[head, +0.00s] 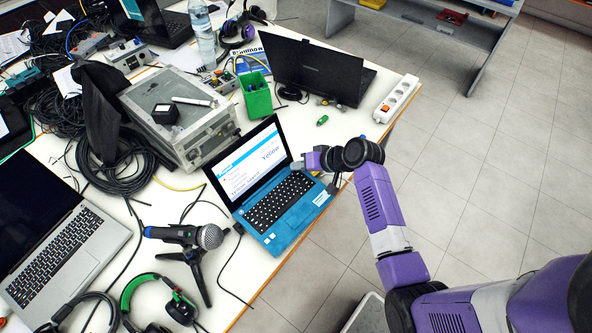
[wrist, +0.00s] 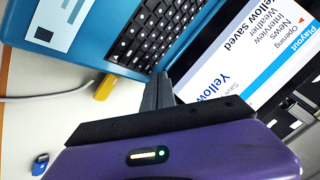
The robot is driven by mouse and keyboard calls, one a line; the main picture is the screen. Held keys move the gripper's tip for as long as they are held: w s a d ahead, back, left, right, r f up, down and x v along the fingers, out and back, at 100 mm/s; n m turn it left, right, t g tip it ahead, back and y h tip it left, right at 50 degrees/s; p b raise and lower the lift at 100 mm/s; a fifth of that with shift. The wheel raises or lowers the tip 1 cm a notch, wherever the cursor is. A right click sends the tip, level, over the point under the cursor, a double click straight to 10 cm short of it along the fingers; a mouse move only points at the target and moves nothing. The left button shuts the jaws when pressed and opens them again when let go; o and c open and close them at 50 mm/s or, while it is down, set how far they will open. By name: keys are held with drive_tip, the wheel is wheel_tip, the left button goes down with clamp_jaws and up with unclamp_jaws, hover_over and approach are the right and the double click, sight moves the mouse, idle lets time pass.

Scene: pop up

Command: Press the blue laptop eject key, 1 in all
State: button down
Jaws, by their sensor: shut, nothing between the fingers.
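The blue laptop (head: 289,228) stands open near the table's right edge, and its blue deck also fills the top left of the wrist view (wrist: 95,40). Its black keyboard (head: 278,203) is in clear view, but I cannot make out which key is eject. The lit screen (head: 250,165) reads "Yellow saved" in the wrist view (wrist: 235,50). My gripper (head: 298,165) is shut and empty at the keyboard's far right corner, by the screen hinge. In the wrist view its fingertips (wrist: 161,76) cover that corner; contact with a key cannot be told.
A yellow stick (wrist: 106,86) is at the laptop's side edge. A blue stick (wrist: 40,163) lies on the white table. A black laptop (head: 315,72), green bin (head: 257,98), metal case (head: 180,115) and microphone (head: 208,236) stand around. Open floor lies right.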

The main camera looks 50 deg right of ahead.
drive_tip(key=shift+f, duration=0.3)
drive_tip(key=shift+r, duration=0.15)
idle(0.4)
drive_tip(key=shift+r+p, duration=0.65)
wheel_tip(320, 180, up, 5)
drive_tip(key=p, duration=0.4)
drive_tip(key=shift+p, duration=0.35)
drive_tip(key=shift+d, duration=0.1)
idle(0.5)
